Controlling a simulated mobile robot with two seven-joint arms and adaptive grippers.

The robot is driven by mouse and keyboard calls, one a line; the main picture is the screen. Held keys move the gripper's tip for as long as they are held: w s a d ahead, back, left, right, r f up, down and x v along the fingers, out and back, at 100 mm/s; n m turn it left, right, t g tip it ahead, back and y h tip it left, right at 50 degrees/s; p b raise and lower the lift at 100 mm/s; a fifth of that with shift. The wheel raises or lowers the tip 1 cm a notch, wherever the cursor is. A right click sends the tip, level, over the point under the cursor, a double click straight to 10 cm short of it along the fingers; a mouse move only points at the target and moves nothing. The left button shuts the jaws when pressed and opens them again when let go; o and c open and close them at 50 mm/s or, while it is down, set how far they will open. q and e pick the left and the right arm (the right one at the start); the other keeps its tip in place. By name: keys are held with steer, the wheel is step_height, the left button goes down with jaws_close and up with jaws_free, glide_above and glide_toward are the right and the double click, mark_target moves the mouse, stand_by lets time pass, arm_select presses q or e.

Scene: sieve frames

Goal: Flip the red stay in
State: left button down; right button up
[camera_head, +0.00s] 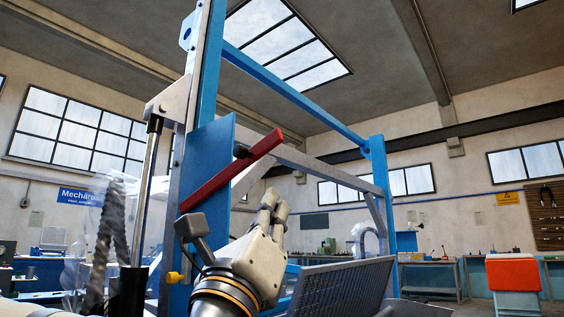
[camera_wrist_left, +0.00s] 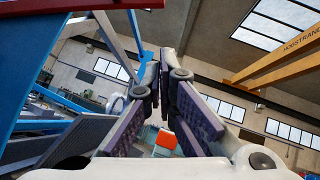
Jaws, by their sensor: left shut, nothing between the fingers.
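The red stay (camera_head: 232,172) is a flat bar in front of a blue plate on the blue frame. It slants from low left up to the right, with a dark knob near its upper part. In the left wrist view the red stay (camera_wrist_left: 60,5) crosses the top left corner. My left gripper (camera_head: 274,204) is below and to the right of the stay, apart from it, with its fingers pointing up. In the left wrist view its fingertips (camera_wrist_left: 166,58) are together with nothing between them. My right gripper is in neither view.
The blue frame post (camera_head: 207,75) rises close to the left of my gripper, with a metal rod (camera_head: 144,190) beside it. A dark mesh panel (camera_head: 340,288) lies at the lower right. A red-topped cabinet (camera_head: 513,274) and workbenches stand farther back. Space above my gripper looks open.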

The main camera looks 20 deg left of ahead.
arm_select(q)
steer(key=s+a+r+p+x, duration=0.1)
steer(key=p+x, duration=0.3)
steer(key=x, duration=0.8)
steer(key=shift+r, duration=0.65)
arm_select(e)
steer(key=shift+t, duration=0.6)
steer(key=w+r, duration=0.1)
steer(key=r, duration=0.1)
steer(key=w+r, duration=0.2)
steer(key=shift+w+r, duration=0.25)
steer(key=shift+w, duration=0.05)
arm_select(q)
steer(key=shift+a, duration=0.1)
